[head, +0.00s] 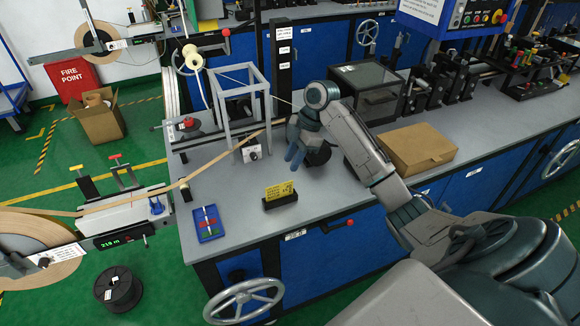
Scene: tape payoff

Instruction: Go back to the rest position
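My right arm reaches in from the lower right over the grey workbench (345,205). My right gripper (295,158) points down above the bench, just right of the grey upright frame (226,110). Its fingertips are small here, and I cannot tell whether they are open or shut; I see nothing clearly between them. A dark round part (318,154) lies just right of the fingers, partly covered by my arm. My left gripper is not in view.
A tan tape (225,155) runs from the reel (35,235) at left up past the frame. A cardboard box (416,147) sits on the bench right of my arm. A yellow sign (280,191) and blue tray (209,223) stand near the front edge. A handwheel (243,299) juts out below.

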